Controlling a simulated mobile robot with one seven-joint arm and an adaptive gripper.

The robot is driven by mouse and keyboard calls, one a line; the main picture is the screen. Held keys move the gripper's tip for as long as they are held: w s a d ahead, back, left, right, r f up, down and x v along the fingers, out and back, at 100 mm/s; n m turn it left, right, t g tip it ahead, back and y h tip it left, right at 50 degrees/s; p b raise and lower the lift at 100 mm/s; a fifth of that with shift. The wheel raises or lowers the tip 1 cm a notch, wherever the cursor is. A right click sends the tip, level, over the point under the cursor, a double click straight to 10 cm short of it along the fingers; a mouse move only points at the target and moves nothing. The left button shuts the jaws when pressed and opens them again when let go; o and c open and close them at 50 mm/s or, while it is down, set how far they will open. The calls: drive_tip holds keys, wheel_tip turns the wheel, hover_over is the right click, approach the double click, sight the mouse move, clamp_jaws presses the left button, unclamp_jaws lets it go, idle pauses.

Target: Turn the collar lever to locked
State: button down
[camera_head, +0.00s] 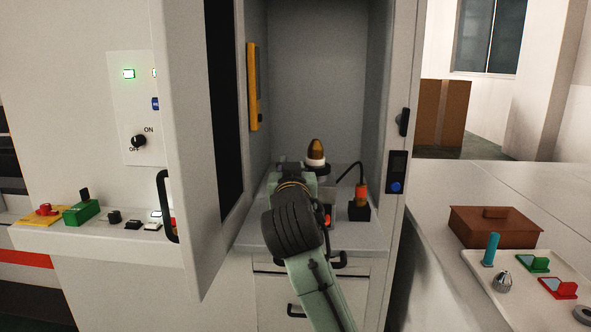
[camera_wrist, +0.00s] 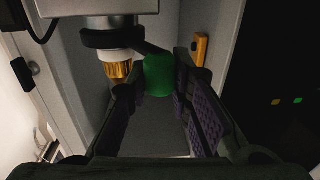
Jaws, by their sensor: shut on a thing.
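In the wrist view a black collar (camera_wrist: 105,38) rings a pale post with a white band and a gold tip (camera_wrist: 118,70). A dark lever arm runs from the collar to a green knob (camera_wrist: 158,74). My gripper (camera_wrist: 158,84) has a finger on each side of this knob and is shut on it. In the head view the amber-tipped post (camera_head: 316,152) stands upright on the cabinet shelf. My arm is in front of it and hides the lever, knob and fingertips there. I cannot read a locked mark.
An orange plug (camera_head: 361,190) with a cable stands in a black holder right of my arm. The open door (camera_head: 190,150) stands at left. A tray (camera_head: 530,290) with small parts and a brown box (camera_head: 492,228) lie at right.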

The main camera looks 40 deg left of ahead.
drive_tip(key=shift+w+a+m+t+h, duration=0.1)
drive_tip(key=shift+a+m+t+h, duration=0.7)
drive_tip(key=shift+h, duration=0.35)
drive_tip(key=shift+a+m+t+h, duration=0.6)
drive_tip(key=shift+m+h, duration=0.3)
drive_tip(key=shift+h, duration=0.25)
drive_tip(key=c, duration=1.4)
unclamp_jaws()
drive_tip(key=v, duration=1.2)
drive_tip(key=shift+c, duration=0.4)
